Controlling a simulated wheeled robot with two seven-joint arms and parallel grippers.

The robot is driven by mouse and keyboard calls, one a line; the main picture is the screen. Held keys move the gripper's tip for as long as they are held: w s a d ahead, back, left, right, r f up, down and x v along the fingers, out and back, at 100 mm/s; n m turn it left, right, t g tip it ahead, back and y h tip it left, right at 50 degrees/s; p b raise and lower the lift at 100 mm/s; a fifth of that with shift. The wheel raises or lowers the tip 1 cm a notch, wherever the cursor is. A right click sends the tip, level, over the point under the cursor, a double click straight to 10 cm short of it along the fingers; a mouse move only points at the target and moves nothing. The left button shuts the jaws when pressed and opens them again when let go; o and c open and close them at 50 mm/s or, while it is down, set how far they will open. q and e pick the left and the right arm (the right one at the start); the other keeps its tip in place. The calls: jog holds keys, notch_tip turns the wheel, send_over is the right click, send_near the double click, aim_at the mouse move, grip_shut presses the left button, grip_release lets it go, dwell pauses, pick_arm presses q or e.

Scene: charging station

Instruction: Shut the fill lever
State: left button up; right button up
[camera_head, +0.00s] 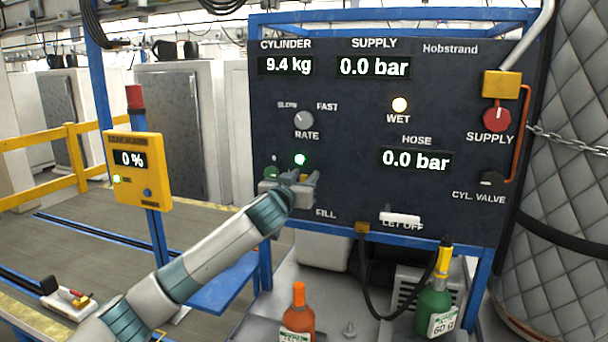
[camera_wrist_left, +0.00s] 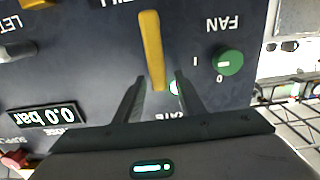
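The fill lever is a long yellow bar (camera_wrist_left: 151,45) on the dark panel (camera_head: 350,120). In the left wrist view, which is upside down, it stands nearly upright, its lower end near the green light. In the head view my gripper covers it, above the FILL label. My left gripper (camera_head: 300,181) is at the panel's lower left, below the lit green light (camera_head: 300,159). In the wrist view its two fingers (camera_wrist_left: 158,80) are apart, one on each side of the lever's lower end. I cannot tell whether either finger touches it. My right gripper is not in view.
The green FAN knob (camera_wrist_left: 229,62) is close beside the fingers. The white LET OFF handle (camera_head: 400,218), red SUPPLY knob (camera_head: 496,119) and RATE knob (camera_head: 304,120) are also on the panel. A green bottle (camera_head: 435,308) and an orange-topped bottle (camera_head: 299,318) stand below.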

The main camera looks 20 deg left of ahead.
pick_arm(q)
jog(key=shift+w, duration=0.15)
grip_shut()
